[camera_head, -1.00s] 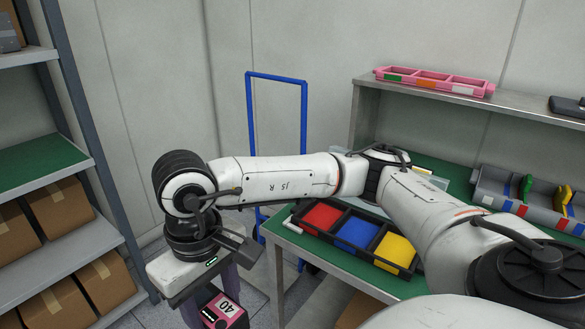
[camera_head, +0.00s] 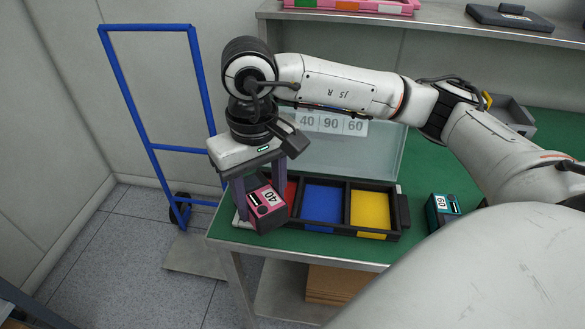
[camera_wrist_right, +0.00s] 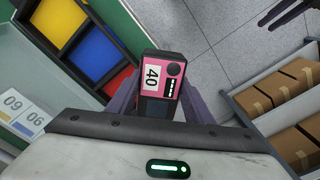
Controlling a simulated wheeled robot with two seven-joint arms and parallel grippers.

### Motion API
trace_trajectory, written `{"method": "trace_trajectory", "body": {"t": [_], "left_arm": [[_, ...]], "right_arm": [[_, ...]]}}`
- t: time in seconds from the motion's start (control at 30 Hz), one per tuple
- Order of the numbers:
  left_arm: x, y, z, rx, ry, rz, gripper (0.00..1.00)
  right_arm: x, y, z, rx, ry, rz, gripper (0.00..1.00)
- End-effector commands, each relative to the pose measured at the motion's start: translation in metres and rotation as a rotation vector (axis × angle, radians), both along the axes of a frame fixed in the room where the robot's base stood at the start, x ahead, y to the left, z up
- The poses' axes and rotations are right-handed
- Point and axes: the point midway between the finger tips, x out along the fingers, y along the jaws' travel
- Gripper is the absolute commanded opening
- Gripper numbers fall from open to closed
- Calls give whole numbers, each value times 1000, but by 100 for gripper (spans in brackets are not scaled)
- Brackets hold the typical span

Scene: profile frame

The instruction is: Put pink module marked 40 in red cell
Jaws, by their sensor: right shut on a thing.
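The pink module marked 40 (camera_head: 268,204) is held tilted between the fingers of my right gripper (camera_head: 258,185), which is shut on it. The module also shows in the right wrist view (camera_wrist_right: 162,82), its label and dark buttons facing the camera. In the head view it is in front of the red cell (camera_head: 291,194) and hides most of it.
The black tray (camera_head: 403,211) also has a blue cell (camera_head: 323,206) and a yellow cell (camera_head: 370,209), both empty. A teal module (camera_head: 442,209) stands right of it on the green table. A panel with numbers (camera_head: 345,150) rises behind. A blue trolley (camera_head: 150,90) stands left.

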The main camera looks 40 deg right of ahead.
Motion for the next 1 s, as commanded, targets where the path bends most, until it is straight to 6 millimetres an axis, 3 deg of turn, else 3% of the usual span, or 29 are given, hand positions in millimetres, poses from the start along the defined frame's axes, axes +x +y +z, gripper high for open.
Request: {"method": "trace_trajectory", "body": {"t": [0.1,0.2,0.37,0.6,1.0], "left_arm": [[-2,0,-2,0,5,0,31],[-4,0,-5,1,11,1,31],[-8,0,-7,2,19,1,31],[-8,1,-3,2,19,1,31],[-6,1,2,2,14,2,31]], "right_arm": [[38,-27,6,3,-5,-145,19],[59,-53,9,5,2,-254,19],[73,-78,6,6,19,-353,19],[74,-82,-35,6,25,-366,19],[74,-82,-78,6,25,-366,19]]}}
